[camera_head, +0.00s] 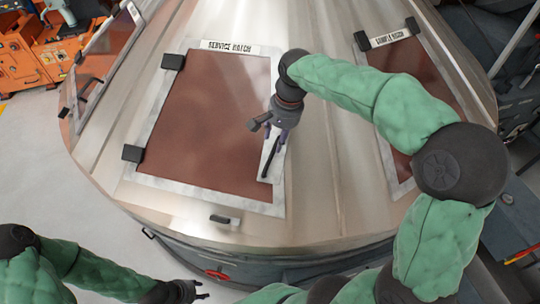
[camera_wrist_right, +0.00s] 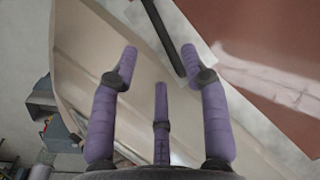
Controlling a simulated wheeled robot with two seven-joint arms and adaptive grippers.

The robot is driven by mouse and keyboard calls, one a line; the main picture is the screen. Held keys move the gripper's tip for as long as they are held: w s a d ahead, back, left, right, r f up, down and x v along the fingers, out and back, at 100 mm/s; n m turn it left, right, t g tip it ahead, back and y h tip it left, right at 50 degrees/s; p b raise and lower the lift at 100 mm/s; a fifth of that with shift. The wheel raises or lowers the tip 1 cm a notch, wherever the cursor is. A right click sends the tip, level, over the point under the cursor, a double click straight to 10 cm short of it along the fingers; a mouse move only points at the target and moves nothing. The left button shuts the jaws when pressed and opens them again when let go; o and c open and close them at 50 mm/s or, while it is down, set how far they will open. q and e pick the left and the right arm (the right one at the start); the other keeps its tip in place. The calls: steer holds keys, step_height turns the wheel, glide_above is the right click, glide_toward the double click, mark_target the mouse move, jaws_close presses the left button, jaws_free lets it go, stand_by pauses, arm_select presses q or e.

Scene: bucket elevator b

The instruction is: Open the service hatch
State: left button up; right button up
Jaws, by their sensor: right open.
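The service hatch (camera_head: 205,120) is a red-brown panel in a pale frame under a "SERVICE HATCH" label on the metal cone. It looks shut, with black hinges at its left edge. A dark bar handle (camera_head: 268,162) sits on a pale plate at its right edge. My right gripper (camera_head: 273,140) is over this handle. In the right wrist view its purple fingers (camera_wrist_right: 170,65) are open, with the dark bar (camera_wrist_right: 164,36) between the upper fingertips; contact is unclear. My left gripper (camera_head: 201,290) is empty at the bottom, away from the hatch, its fingers apart.
A sample hatch (camera_head: 425,75) lies to the right on the cone, and another hatch (camera_head: 100,65) to the left. A small black catch (camera_head: 225,219) is below the service hatch. An orange machine (camera_head: 45,50) stands at far left. The floor at left is clear.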

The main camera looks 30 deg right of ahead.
mark_target(273, 155)
steer(key=f, duration=0.6)
steer(key=w+a+f, duration=0.1)
steer(key=f, duration=0.2)
steer(key=shift+f, duration=0.35)
jaws_close()
